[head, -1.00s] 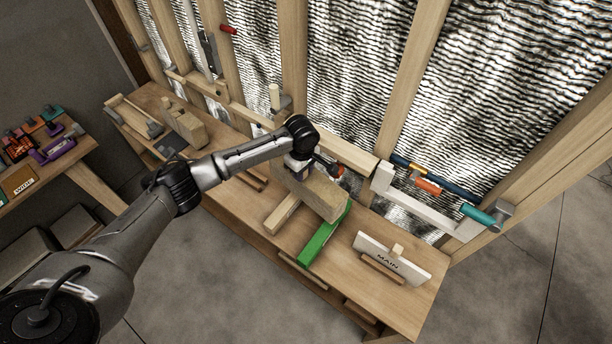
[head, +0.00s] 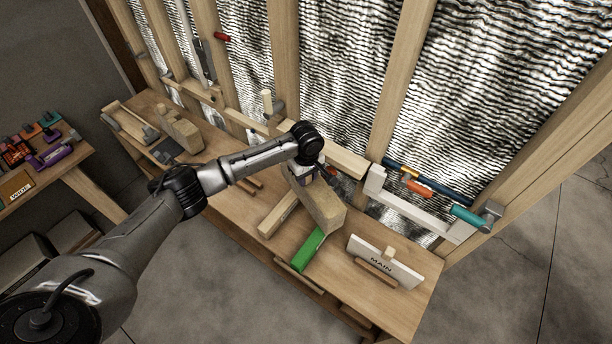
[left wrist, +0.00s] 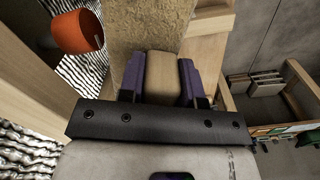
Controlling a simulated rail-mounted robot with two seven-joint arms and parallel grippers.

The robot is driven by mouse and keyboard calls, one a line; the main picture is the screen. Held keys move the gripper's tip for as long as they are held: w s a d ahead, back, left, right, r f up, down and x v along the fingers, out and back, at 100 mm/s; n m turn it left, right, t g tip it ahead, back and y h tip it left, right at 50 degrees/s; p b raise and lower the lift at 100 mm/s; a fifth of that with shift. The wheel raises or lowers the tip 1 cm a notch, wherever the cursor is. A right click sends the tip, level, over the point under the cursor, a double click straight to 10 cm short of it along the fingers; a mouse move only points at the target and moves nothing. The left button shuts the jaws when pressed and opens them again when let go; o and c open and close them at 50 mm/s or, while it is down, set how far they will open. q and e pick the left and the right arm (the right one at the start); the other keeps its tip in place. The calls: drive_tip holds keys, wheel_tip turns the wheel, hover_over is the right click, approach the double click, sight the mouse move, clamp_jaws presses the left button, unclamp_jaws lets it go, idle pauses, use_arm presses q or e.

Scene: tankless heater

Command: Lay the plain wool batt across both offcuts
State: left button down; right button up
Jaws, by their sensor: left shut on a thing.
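The plain wool batt (head: 324,208) is a tan fibrous block in the middle of the bench. It lies over or just above the far parts of a bare wood offcut (head: 278,214) and a green offcut (head: 309,251). Their near ends stick out; I cannot tell whether the batt touches them. My left gripper (head: 309,174) is at the batt's far end. In the left wrist view its purple fingers (left wrist: 164,80) are shut on a pale tan tab (left wrist: 164,72), with the batt (left wrist: 142,28) beyond. My right gripper is not in view.
A white MAIN sign (head: 384,262) stands right of the offcuts. Wall studs and a rail with orange (head: 420,187) and teal (head: 466,216) parts run close behind. Another tan block (head: 183,132) with a peg sits at the bench's left. The bench front is partly clear.

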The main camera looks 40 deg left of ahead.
use_arm(q)
drive_tip(key=shift+r, duration=0.1)
drive_tip(key=shift+r+p, duration=0.2)
drive_tip(key=shift+p, duration=0.75)
wheel_tip(320, 180, down, 2)
drive_tip(key=shift+f+b, duration=0.15)
drive_tip(key=shift+b, duration=0.35)
drive_tip(key=shift+f+b, duration=0.65)
drive_tip(key=shift+f, duration=2)
drive_tip(key=c, duration=0.7)
unclamp_jaws()
wheel_tip(320, 180, up, 14)
drive_tip(key=shift+f, duration=0.1)
